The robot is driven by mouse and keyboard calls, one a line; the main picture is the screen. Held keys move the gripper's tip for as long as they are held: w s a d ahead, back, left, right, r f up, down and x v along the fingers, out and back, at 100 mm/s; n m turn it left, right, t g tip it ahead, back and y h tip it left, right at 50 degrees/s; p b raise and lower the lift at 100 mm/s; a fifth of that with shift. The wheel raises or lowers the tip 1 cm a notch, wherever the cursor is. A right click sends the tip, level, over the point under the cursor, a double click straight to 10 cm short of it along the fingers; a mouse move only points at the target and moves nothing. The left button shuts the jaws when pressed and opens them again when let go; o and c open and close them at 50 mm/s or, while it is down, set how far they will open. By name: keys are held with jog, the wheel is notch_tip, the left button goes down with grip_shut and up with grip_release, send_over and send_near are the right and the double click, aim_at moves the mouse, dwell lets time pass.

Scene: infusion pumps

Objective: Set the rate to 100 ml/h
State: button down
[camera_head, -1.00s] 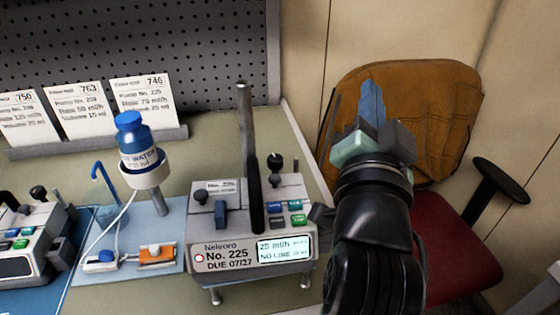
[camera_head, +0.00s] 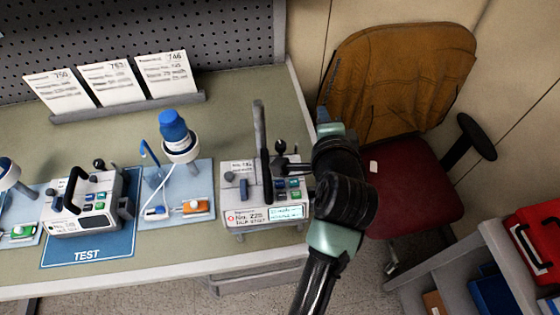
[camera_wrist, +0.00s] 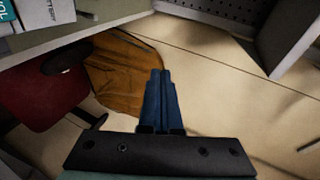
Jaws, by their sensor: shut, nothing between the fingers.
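Pump No. 225 (camera_head: 238,217), grey with a tall dark handle, stands on the right part of the bench. Its small lit display (camera_head: 286,212) is too small to read clearly now; a second ago it read 25 ml/h and NO LINE. Blue, green and red buttons (camera_head: 287,190) sit above it. Another grey pump (camera_head: 72,225) stands on the blue TEST mat (camera_head: 88,255) to the left.
An orange-backed chair (camera_head: 395,85) with a red seat stands right of the bench. A blue-capped bottle (camera_head: 173,128) stands in a holder between the pumps. White cards (camera_head: 165,80) lean at the back. A shelf with a red case (camera_head: 540,245) is at lower right.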

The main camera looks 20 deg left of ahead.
jog(key=s+m+g+p, duration=0.1)
jog(key=p, duration=0.3)
jog(key=m+g+y+p, duration=0.1)
jog(key=m+g+p, duration=0.4)
jog(key=p, duration=1)
send_over(283, 189)
jog(key=shift+r, duration=0.3)
jog(key=shift+f, duration=0.2)
notch_tip(283, 189, down, 8)
jog(key=b, duration=0.6)
jog(key=shift+r, duration=0.15)
jog(key=shift+f, duration=0.4)
jog(key=shift+f, duration=0.4)
